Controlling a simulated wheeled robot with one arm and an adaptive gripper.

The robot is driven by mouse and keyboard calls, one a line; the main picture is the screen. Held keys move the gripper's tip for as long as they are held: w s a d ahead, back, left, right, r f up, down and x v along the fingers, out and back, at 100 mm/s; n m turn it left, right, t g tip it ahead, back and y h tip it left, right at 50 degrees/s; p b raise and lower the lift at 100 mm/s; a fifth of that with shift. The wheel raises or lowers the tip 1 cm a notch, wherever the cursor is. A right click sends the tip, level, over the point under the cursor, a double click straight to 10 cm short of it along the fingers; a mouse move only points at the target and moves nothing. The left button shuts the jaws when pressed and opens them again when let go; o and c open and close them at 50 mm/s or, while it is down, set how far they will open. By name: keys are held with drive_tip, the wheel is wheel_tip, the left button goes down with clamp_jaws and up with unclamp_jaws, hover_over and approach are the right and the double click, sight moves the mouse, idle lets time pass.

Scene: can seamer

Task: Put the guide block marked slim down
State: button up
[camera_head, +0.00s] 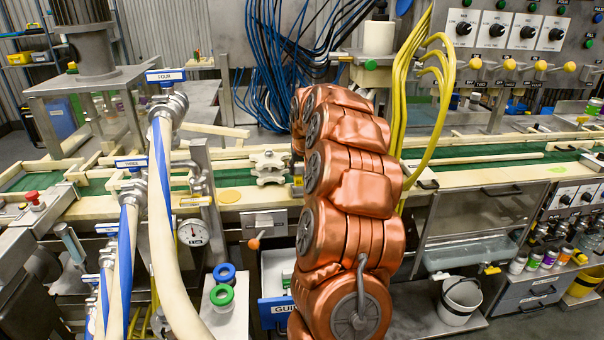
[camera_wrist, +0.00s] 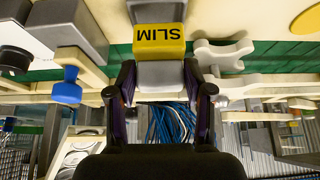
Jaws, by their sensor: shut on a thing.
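The guide block (camera_wrist: 158,74) has a grey-white body and a yellow label reading SLIM, which appears upside down in the wrist view. My gripper (camera_wrist: 157,82) is shut on it, with a dark finger on each side. In the head view my copper arm hides the gripper and most of the block; a small yellow patch (camera_head: 298,181), probably its label, shows at the arm's left edge. The block is over or at the near edge of the green conveyor (camera_wrist: 120,48). I cannot tell whether it touches a surface.
A pale star-shaped piece (camera_head: 268,166) sits beside the block on the conveyor's edge. A yellow disc (camera_head: 229,196) lies to its left. Below are a blue drawer with a partly hidden GUIDE label (camera_head: 275,312) and a green ring (camera_head: 221,295). Hoses and a gauge (camera_head: 193,233) crowd the left.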

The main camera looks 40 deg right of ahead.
sight(303, 169)
drive_tip(key=shift+w+d+f, duration=0.1)
drive_tip(key=shift+w+d, duration=0.3)
drive_tip(key=shift+f+p, duration=1)
drive_tip(key=shift+f, duration=0.7)
drive_tip(key=shift+f, duration=0.2)
drive_tip(key=o, duration=1.2)
drive_tip(key=shift+c, duration=0.2)
drive_tip(key=shift+r, duration=0.1)
